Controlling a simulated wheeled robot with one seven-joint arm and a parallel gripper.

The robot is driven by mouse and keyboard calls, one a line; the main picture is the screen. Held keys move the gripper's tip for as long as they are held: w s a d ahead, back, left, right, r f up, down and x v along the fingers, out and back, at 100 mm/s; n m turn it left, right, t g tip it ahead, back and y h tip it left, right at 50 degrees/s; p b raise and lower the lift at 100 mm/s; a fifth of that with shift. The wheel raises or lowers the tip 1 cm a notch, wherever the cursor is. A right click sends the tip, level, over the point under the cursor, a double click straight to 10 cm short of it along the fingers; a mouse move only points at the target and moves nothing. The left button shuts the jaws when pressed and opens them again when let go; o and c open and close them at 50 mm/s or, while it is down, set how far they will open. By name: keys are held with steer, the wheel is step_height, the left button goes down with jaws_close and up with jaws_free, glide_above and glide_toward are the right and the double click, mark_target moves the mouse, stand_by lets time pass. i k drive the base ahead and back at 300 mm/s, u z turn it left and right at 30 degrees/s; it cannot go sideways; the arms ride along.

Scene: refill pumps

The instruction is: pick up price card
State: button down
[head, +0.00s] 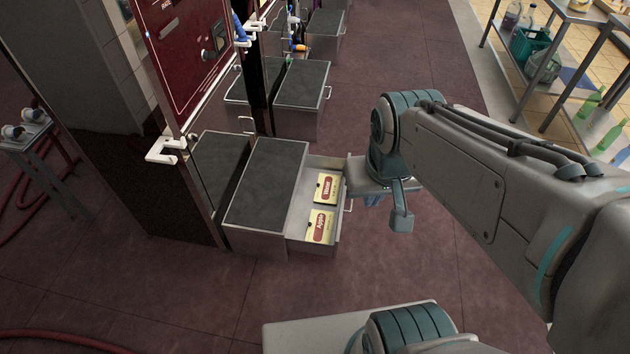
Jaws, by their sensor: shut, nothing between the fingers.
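Two yellow price cards with red labels lie in the open drawer (337,232) of the low grey pump cabinet. The far card (327,186) lies near the drawer's back, and the near card (320,225) lies toward its front. Their printed words are too small to read surely. My gripper (374,201) is just right of the drawer, beside its outer face and handle. It points down, shut and empty, with its fingers mostly hidden under my wrist. It is apart from both cards.
The cabinet's dark top (267,184) is bare. A red pump panel (190,50) stands behind it at left. Another low cabinet (302,84) stands farther back. A metal shelf (560,60) with bottles and a green basket (530,45) is at upper right. The red floor between is clear.

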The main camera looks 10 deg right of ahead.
mark_target(320, 227)
steer(key=z, duration=1.65)
steer(key=i, duration=1.45)
steer(key=u, duration=2.9)
steer(key=i, duration=0.5)
steer(key=z, duration=0.05)
